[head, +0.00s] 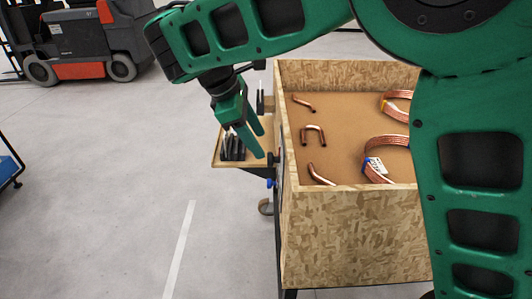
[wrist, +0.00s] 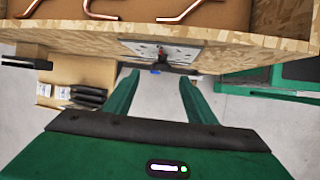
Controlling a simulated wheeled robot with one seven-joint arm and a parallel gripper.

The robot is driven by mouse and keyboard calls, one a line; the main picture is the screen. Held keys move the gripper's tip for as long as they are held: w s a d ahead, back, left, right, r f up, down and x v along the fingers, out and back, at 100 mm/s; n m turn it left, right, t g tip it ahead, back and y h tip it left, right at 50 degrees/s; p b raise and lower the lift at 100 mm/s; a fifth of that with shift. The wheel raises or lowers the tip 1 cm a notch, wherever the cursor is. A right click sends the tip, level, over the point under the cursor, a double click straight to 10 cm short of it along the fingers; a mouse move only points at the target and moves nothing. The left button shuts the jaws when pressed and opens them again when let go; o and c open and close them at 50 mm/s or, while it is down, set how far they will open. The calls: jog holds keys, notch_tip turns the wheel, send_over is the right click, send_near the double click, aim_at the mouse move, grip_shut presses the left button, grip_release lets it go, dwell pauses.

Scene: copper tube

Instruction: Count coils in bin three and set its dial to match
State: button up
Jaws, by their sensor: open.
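An open chipboard bin (head: 350,235) stands at the centre right; I see no number on it. Inside, one copper coil with a white label (head: 376,165) lies in front and another copper coil (head: 396,108) lies behind. My arm hides the bin's right side, so further coils cannot be ruled out. A dark knob, apparently the dial (head: 272,159), sticks out of the bin's left wall. In the wrist view a metal plate with a red mark (wrist: 162,50) sits there; the setting is unreadable. My gripper (head: 257,143) is open and empty, its fingertips close to the knob (wrist: 157,77).
Short bent copper pieces (head: 314,135) lie in the bin's left part. A small wooden shelf (head: 228,158) with dark objects juts out beside the bin. A forklift (head: 90,40) stands far left.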

aim_at(270, 160)
jog(key=x, duration=0.7)
jog(key=shift+s, duration=0.1)
jog(key=shift+c, duration=0.2)
jog(key=c, duration=1)
